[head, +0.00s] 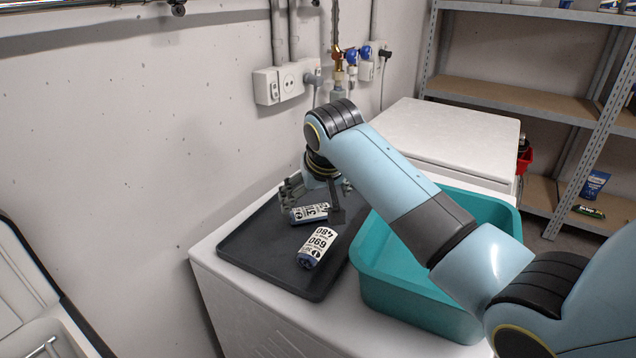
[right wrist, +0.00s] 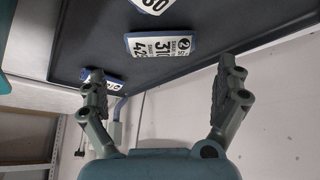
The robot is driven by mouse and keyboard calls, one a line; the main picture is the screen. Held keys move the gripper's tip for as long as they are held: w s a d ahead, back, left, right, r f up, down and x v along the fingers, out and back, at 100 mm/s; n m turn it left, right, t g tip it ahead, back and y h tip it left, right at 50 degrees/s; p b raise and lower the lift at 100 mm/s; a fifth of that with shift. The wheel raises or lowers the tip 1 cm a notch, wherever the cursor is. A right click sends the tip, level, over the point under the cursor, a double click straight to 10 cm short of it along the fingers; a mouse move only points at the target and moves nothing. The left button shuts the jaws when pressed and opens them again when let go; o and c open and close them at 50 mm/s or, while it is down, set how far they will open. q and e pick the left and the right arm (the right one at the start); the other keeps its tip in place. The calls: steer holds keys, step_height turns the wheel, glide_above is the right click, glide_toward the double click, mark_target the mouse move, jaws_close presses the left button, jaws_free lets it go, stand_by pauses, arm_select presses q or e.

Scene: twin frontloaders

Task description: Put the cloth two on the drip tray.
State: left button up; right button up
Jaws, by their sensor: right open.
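The black drip tray (head: 268,262) lies on a white machine top. The nearer roll (head: 317,246) lies towards the tray's front right; the farther roll (head: 310,213) lies beneath my right gripper (head: 312,208). In the right wrist view, the open fingers (right wrist: 167,85) have nothing between them, and a labelled roll (right wrist: 160,46) lies on the tray beyond them. Another dark blue labelled piece (right wrist: 98,74) shows partly behind the left finger. My left gripper is out of view.
A teal tub (head: 420,310) stands right beside the tray, under my right arm. A concrete wall with pipes and a socket box (head: 280,85) rises behind. Another white machine (head: 445,135) and metal shelving (head: 510,95) stand to the back right.

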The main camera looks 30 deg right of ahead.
steer(key=v, duration=0.4)
steer(key=shift+s+r, duration=0.15)
steer(key=shift+r, duration=0.1)
